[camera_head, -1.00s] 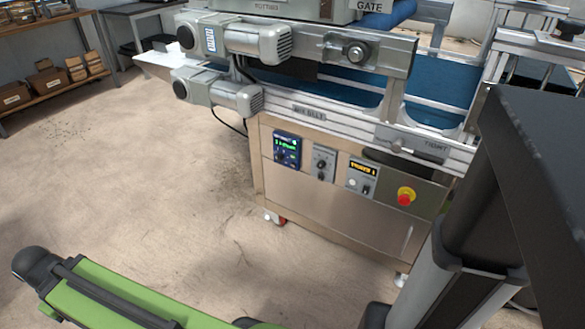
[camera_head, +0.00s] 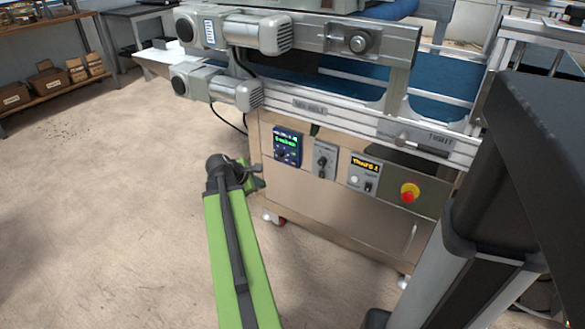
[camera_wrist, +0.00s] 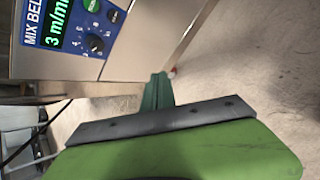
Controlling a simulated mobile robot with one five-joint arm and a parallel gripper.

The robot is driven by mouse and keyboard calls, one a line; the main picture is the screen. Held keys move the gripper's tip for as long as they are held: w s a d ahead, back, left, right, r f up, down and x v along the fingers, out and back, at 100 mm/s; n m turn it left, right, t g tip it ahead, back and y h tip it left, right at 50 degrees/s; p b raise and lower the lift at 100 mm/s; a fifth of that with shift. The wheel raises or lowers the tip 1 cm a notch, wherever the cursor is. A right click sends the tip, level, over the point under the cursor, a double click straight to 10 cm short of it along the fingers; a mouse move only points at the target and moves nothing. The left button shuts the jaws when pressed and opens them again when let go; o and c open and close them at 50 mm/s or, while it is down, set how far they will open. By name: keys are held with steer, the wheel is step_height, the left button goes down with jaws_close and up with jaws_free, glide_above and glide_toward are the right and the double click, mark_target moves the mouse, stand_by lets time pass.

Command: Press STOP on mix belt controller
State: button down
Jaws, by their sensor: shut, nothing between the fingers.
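The mix belt controller (camera_head: 287,146) is a small blue panel with a lit green display on the cabinet front, under the belt. In the wrist view the controller (camera_wrist: 60,28) is sideways at the upper left, cut off by the frame edge. It shows "MIX BEL", a reading of 3 m/min, a round dial (camera_wrist: 96,44) and a green button (camera_wrist: 92,5). I cannot make out a STOP label. My gripper (camera_head: 258,178) is below and left of the controller, apart from it. In the wrist view my gripper (camera_wrist: 158,78) has its green fingers together and empty, beside the panel.
Motors (camera_head: 236,92) jut out above. Open floor (camera_head: 110,210) lies to the left, with shelves (camera_head: 55,90) beyond.

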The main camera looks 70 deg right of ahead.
mark_target(294, 163)
steer(key=shift+n+g, duration=0.3)
steer(key=s, duration=0.1)
steer(key=s+d, duration=0.2)
steer(key=s, duration=0.1)
steer(key=shift+d+r, duration=0.25)
steer(key=shift+r, duration=0.05)
steer(key=s+d, duration=0.2)
steer(key=d, duration=0.6)
steer(key=shift+d, duration=0.25)
steer(key=shift+s, duration=0.1)
stand_by(1.3)
steer(key=shift+s+d, duration=0.15)
steer(key=shift+d, duration=0.25)
